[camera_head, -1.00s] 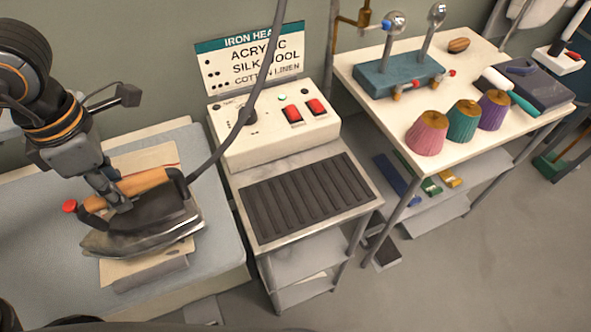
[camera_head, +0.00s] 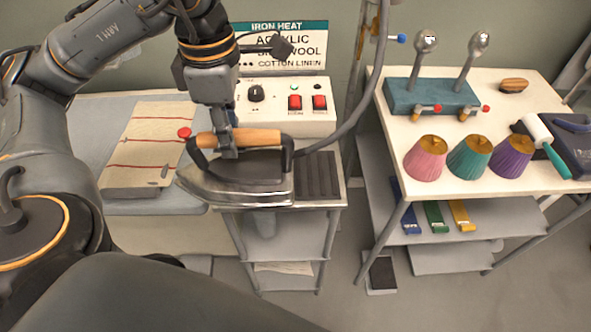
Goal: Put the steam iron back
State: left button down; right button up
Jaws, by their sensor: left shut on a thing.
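The steam iron (camera_head: 240,180) has a dark body, a metal soleplate, a wooden handle and a red knob. My left gripper (camera_head: 226,147) is shut on the iron's wooden handle and holds it up, roughly level. The iron appears in front of the black ribbed rest (camera_head: 318,177) on the small metal stand, and hides the rest's left part. I cannot tell how high above the rest it is. A dark cord runs from the iron's right end upward. My right gripper is not in view.
The white control box (camera_head: 318,122) with red switches stands behind the rest, under the iron heat sign (camera_head: 300,62). A striped cloth (camera_head: 150,135) lies on the pale ironing board (camera_head: 88,125).

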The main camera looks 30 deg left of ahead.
pick_arm(q)
jog(key=shift+w+d+r, duration=0.1)
jog(key=shift+w+d, duration=0.05)
jog(key=shift+d, duration=0.05)
jog(key=shift+w, duration=0.35)
jog(key=w+f+p, duration=0.5)
jog(key=w+f, duration=0.8)
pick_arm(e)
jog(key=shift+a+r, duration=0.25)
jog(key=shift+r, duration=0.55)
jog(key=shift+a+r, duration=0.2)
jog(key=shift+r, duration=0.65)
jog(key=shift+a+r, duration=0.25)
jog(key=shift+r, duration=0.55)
pick_arm(q)
jog(key=c, duration=1.4)
grip_release()
jog(key=shift+f, duration=0.15)
jog(key=o, duration=0.3)
jog(key=shift+s+d, duration=0.1)
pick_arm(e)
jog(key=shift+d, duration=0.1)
